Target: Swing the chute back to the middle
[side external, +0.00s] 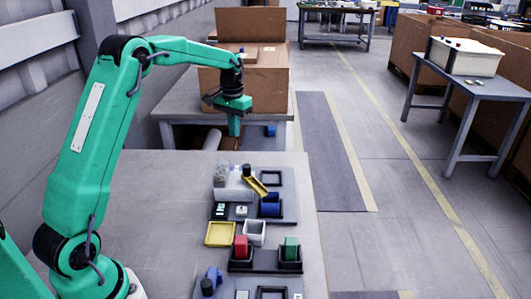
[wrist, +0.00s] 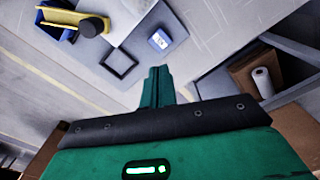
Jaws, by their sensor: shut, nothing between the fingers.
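The yellow chute (side external: 257,187) is on the bench with a black knob (side external: 247,170) by its upper end. It slants down to the right, its low end by a blue bin (side external: 270,200) in a dark holder. In the wrist view the chute (wrist: 72,15) is at the top left, partly cut off, beside the black knob (wrist: 91,27). My gripper (side external: 234,132) is above the far end of the bench, well apart from the chute. Its fingers (wrist: 158,73) are together and empty.
An empty black square frame (side external: 270,178) lies right of the chute. Nearer are a yellow tray (side external: 220,234), a white bin (side external: 254,231), a red block (side external: 241,246) and a green block (side external: 291,249) in black holders. The left of the bench (side external: 165,210) is clear.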

